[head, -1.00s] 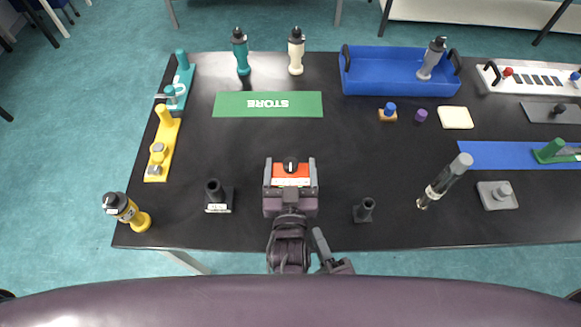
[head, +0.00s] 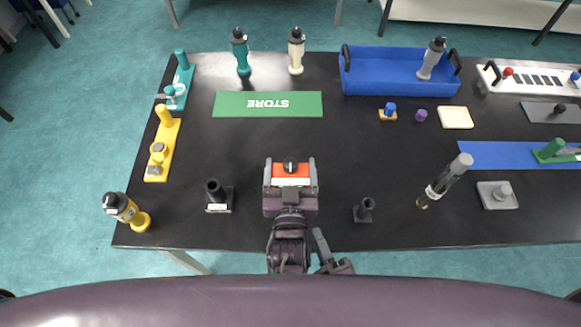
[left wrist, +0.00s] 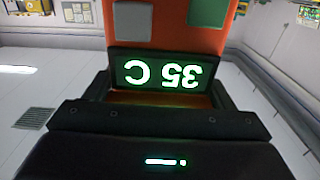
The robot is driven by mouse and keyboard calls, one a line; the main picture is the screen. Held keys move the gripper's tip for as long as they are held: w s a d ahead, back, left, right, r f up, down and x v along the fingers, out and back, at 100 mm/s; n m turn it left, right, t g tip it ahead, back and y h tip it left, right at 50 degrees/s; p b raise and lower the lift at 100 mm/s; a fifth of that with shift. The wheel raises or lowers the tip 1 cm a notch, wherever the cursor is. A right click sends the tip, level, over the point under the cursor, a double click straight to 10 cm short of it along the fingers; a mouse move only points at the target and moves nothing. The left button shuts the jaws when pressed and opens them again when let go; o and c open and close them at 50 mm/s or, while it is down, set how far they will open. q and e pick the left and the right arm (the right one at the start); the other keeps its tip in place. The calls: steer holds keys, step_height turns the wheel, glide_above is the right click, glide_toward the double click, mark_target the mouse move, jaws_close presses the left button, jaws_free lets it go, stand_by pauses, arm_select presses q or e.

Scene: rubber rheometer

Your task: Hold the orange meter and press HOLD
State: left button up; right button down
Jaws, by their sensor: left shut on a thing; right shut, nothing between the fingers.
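The orange meter (head: 291,181) is held between the two fingers of my left gripper (head: 290,186), above the front middle of the table. A black round knob shows on the meter's top in the head view. In the left wrist view the orange meter (left wrist: 170,42) has a lit display (left wrist: 160,75) reading 35 C upside down. A grey button (left wrist: 134,20) and a green button (left wrist: 208,12) are partly in view; I cannot read a HOLD label. My right gripper (head: 319,238) is shut and empty, low and right of the left wrist, apart from the meter.
A black stand (head: 217,198) is to the left and a smaller black holder (head: 364,210) to the right.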

stand_by(0.8)
steer(key=s+d+m+g+y, duration=0.1)
steer(key=m+y, duration=0.1)
steer(key=m, duration=0.7)
steer(key=s+d+m+g+y, duration=0.1)
steer(key=d+m+g+y, duration=0.1)
steer(key=m, duration=0.8)
steer(key=s+d+m+g+y, duration=0.1)
steer(key=m+y, duration=0.1)
steer(key=m, duration=0.8)
steer(key=shift+d+r+g, duration=0.3)
steer(key=shift+d+r, duration=0.05)
